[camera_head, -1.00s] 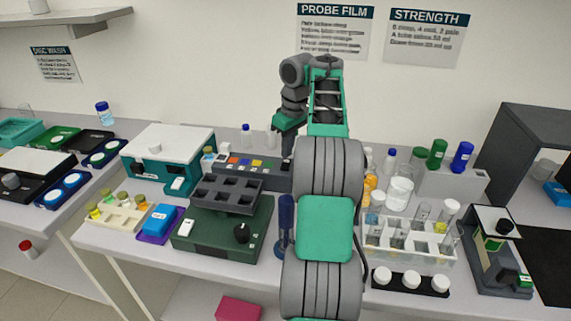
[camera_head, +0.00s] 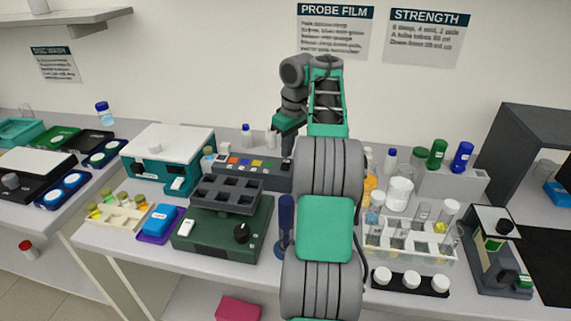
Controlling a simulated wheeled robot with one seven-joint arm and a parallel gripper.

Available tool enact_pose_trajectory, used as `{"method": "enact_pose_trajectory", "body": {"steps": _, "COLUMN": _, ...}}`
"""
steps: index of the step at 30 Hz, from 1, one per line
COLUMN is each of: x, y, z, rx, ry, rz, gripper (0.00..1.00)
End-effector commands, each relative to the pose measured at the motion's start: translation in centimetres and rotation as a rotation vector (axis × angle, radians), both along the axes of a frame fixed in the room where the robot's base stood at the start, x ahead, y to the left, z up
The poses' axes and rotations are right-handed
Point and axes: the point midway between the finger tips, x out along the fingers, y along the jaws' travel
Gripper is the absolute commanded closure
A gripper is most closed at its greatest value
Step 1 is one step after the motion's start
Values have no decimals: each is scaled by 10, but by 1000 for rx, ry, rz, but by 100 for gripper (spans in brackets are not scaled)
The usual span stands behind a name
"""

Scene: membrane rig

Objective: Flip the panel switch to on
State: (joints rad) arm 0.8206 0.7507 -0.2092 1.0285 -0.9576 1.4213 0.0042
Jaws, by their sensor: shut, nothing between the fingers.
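A low dark grey panel (camera_head: 268,177) with a row of coloured squares stands at the back of the middle table. Its right end is partly hidden by my arm, and I cannot make out a switch lever on it. My gripper (camera_head: 288,152) points down over the right end of the panel, shut and empty. Whether its tips touch the panel is too small to tell.
Bottles, a beaker (camera_head: 399,192) and a tube rack (camera_head: 410,247) crowd the right of my arm. A blue-handled tool (camera_head: 286,222) stands close beside my arm.

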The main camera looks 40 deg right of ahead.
Motion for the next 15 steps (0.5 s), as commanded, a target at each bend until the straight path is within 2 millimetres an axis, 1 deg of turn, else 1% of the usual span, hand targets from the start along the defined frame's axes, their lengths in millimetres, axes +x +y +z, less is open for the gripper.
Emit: {"method": "enact_pose_trajectory", "body": {"steps": 15, "x": 0, "y": 0, "z": -5, "rx": 0, "ry": 0, "rz": 0, "gripper": 100}}
